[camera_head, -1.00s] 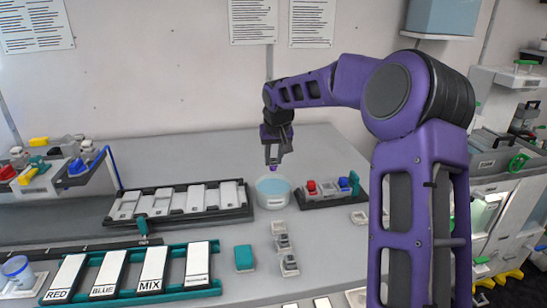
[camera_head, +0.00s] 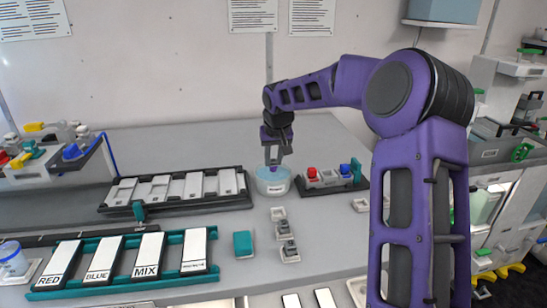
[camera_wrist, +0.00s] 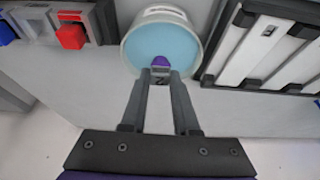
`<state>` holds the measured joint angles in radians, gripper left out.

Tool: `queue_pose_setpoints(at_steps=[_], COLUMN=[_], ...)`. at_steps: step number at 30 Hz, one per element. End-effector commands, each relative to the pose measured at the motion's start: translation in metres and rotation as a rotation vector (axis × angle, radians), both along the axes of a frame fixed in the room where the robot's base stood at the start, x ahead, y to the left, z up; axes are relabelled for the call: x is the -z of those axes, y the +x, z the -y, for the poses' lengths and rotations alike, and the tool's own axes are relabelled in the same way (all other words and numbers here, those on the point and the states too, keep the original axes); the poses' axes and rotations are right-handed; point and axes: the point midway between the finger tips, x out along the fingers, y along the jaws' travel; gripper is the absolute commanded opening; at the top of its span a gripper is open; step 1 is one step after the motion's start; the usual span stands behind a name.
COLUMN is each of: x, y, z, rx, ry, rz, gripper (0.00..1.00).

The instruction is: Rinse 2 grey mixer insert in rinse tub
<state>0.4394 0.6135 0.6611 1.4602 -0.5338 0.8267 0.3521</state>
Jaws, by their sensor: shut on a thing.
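The rinse tub (camera_head: 272,188) is a round, pale tub of light blue liquid on the bench. It also shows in the wrist view (camera_wrist: 133,50). My gripper (camera_head: 273,162) points down at the tub, its fingertips at about rim height. In the wrist view my gripper (camera_wrist: 161,76) is shut on the grey mixer insert (camera_wrist: 161,79), which bears a "2" mark. A purple end (camera_wrist: 160,61) shows beyond the fingertips, against the blue liquid. How deep the insert sits in the liquid cannot be told.
A black rack with light grey plates (camera_head: 190,188) stands left of the tub, close by. A dark holder with red and blue pieces (camera_head: 330,180) stands right of it. Small grey trays (camera_head: 284,230), a teal block (camera_head: 243,243) and a teal rack (camera_head: 70,284) lie in front.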

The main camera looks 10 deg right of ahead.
Motion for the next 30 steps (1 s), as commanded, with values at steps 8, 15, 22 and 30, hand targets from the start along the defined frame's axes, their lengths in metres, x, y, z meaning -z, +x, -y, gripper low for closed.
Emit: queue_pose_setpoints(at_steps=[8, 15, 22, 30], x=[0.019, 0.033, 0.037, 0.036], y=[0.000, 0.000, 0.000, 0.001], z=[-0.001, 0.000, 0.000, 0.000], rx=[0.000, 0.000, 0.000, 0.000], ry=[0.001, 0.001, 0.001, 0.001], rz=[0.001, 0.000, 0.001, 0.001], gripper=[0.00, 0.00, 0.00, 0.00])
